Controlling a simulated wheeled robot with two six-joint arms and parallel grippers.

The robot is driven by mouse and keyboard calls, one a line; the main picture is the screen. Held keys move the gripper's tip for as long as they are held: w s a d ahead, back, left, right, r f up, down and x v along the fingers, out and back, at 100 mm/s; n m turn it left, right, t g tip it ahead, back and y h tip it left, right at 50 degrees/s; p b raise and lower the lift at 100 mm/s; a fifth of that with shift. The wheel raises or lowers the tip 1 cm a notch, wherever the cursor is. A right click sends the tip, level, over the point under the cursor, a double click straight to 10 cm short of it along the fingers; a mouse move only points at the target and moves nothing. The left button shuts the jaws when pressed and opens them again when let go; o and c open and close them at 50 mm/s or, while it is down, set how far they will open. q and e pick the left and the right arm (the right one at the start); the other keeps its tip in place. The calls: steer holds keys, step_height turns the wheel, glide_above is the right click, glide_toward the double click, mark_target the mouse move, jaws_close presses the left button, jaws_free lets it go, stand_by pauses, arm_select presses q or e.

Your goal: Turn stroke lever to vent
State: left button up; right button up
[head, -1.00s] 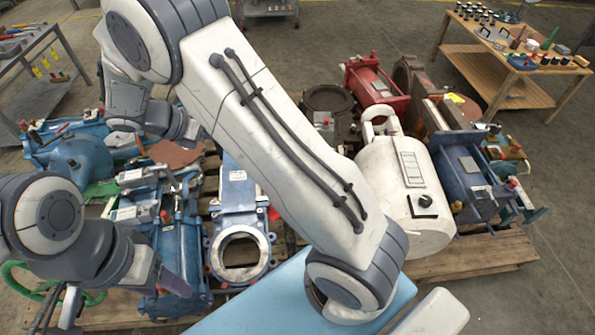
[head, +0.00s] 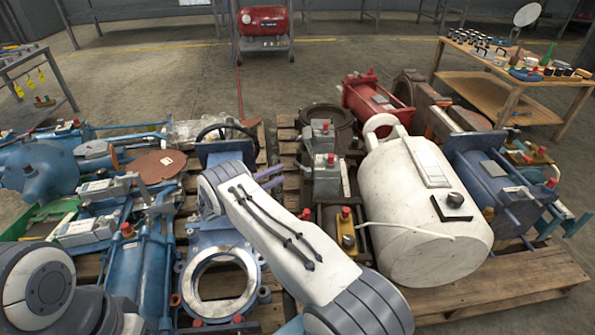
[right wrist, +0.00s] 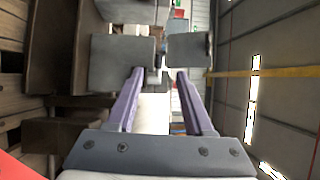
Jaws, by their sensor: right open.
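My right gripper (head: 273,179) is past the far end of my right forearm in the head view. Its purple fingers are partly hidden there and point right, toward a grey block unit (head: 327,170) with a red cap. In the right wrist view the gripper (right wrist: 160,73) has its two purple fingers apart with nothing held between them. Grey blocks (right wrist: 122,64) stand just beyond the fingertips, with a gap between them. I cannot make out which part is the stroke lever. My left arm shows at the lower left; its gripper is outside the view.
A large white cylinder (head: 418,200) stands right of the grey unit. A blue ring-flanged valve (head: 190,288) lies in front, left of my forearm. A dark handwheel (head: 228,130) is behind my wrist.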

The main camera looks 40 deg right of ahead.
mark_target(298, 163)
steer(key=d+b, duration=0.1)
steer(key=d, duration=0.4)
steer(key=d+b, duration=0.1)
steer(key=d, duration=0.2)
steer(key=shift+s+d+r+b, duration=0.25)
steer(key=shift+s+b, duration=0.05)
steer(key=shift+b, duration=0.05)
jaws_close()
